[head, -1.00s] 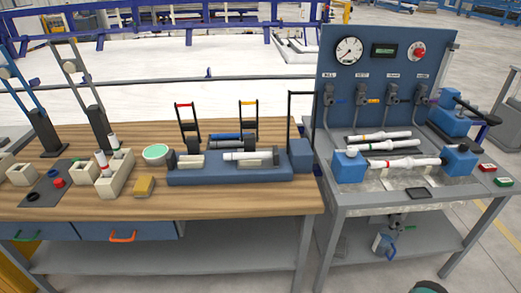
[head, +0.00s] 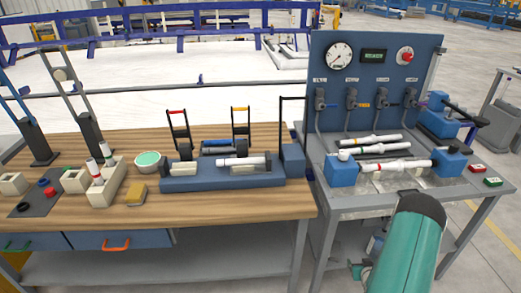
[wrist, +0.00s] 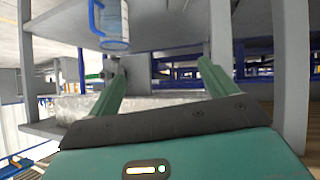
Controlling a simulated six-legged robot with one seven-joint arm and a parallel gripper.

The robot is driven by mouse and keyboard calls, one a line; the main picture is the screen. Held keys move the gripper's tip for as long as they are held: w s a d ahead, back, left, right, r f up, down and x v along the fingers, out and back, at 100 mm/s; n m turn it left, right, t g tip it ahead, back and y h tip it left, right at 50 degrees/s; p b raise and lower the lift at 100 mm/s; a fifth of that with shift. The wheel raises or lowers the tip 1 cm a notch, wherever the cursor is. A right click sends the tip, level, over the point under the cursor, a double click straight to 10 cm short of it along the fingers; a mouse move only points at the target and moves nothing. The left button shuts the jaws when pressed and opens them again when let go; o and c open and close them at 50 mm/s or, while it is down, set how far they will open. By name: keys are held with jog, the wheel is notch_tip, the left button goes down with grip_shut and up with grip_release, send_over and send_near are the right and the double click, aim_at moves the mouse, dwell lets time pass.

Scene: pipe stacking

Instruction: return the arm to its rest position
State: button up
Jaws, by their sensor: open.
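My gripper (wrist: 160,72) shows in the wrist view with its two green fingers spread wide and nothing between them. It is low, facing the grey shelf and legs of the bench. In the head view a green and black part of my arm (head: 408,245) rises at the lower right, in front of the grey test bench (head: 350,203). The gripper's fingers cannot be made out in the head view.
A white pipe (head: 397,165) lies between blue clamps on the test bench, with more pipes behind it. A wooden table (head: 235,205) at left holds a blue fixture (head: 190,184) and pale blocks. A blue-handled container (wrist: 115,25) is near the gripper in the wrist view.

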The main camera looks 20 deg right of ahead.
jog(key=w+a+r+n+g, duration=0.1)
jog(key=w+a+r, duration=0.25)
jog(key=r, duration=0.55)
jog(key=w+a+r, duration=0.2)
jog(key=w+r, duration=0.3)
jog(key=r, duration=0.4)
jog(key=w+a+r+g+y, duration=0.1)
jog(key=a+r, duration=1)
jog(key=r, duration=0.4)
jog(key=s+a+r+n+y, duration=0.1)
jog(key=s+a+r, duration=0.2)
jog(key=a+r, duration=0.35)
jog(key=s+a+r+n+y, duration=0.1)
jog(key=s+a+r, duration=0.35)
jog(key=a, duration=0.25)
jog(key=s+a+r+g+y, duration=0.1)
jog(key=s+a+r, duration=0.2)
jog(key=s+a, duration=0.3)
jog(key=s+a+r+n+y, duration=0.1)
jog(key=s+a+r, duration=0.2)
jog(key=s+a, duration=0.3)
jog(key=s, duration=0.3)
jog(key=shift+a+r+g, duration=0.2)
jog(key=shift+g, duration=0.2)
jog(key=shift+s, duration=0.1)
